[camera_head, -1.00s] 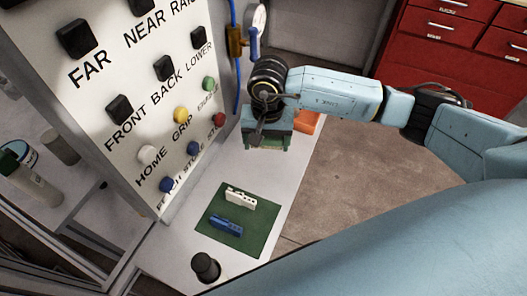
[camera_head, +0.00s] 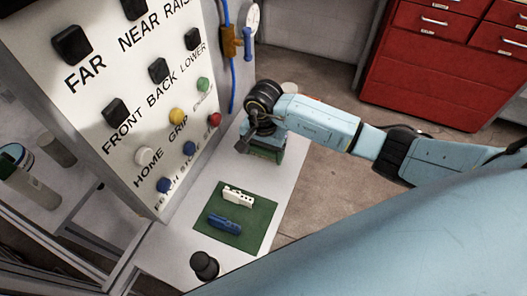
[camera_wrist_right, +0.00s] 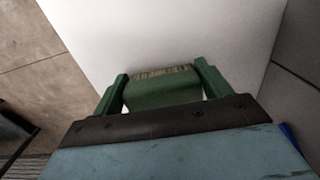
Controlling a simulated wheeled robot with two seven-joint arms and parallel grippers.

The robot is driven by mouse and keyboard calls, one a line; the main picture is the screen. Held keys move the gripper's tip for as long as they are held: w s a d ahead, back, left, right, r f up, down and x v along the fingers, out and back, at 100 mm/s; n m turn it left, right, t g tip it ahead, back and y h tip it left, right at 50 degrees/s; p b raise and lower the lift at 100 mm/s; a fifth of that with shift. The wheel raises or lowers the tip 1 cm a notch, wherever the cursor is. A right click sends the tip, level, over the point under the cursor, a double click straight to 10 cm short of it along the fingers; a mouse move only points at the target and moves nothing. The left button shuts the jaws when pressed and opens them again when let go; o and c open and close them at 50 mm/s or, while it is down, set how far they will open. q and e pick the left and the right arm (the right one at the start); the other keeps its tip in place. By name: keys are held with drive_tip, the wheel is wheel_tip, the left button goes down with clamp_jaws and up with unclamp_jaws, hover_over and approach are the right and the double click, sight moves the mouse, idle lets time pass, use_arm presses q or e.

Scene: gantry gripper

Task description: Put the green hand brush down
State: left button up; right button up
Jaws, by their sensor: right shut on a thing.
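The green hand brush (camera_wrist_right: 164,92) shows in the right wrist view, with a strip of tan bristles along its far edge. My right gripper (camera_wrist_right: 163,82) is shut on it, with one green finger on each side. In the head view the right gripper (camera_head: 264,154) is over the far part of the white bench top, beside the button panel. The brush is mostly hidden under the wrist there. Whether it touches the bench top, I cannot tell. My left gripper is not in view.
The white bench top (camera_head: 184,231) carries a green mat (camera_head: 255,222) with a white piece (camera_head: 238,196) and a blue piece (camera_head: 224,224). A black knob (camera_head: 205,265) stands nearer. The button panel (camera_head: 135,85) rises at left. A red drawer cabinet (camera_head: 425,85) stands beyond.

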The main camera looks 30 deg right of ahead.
drive_tip(key=shift+f, duration=0.25)
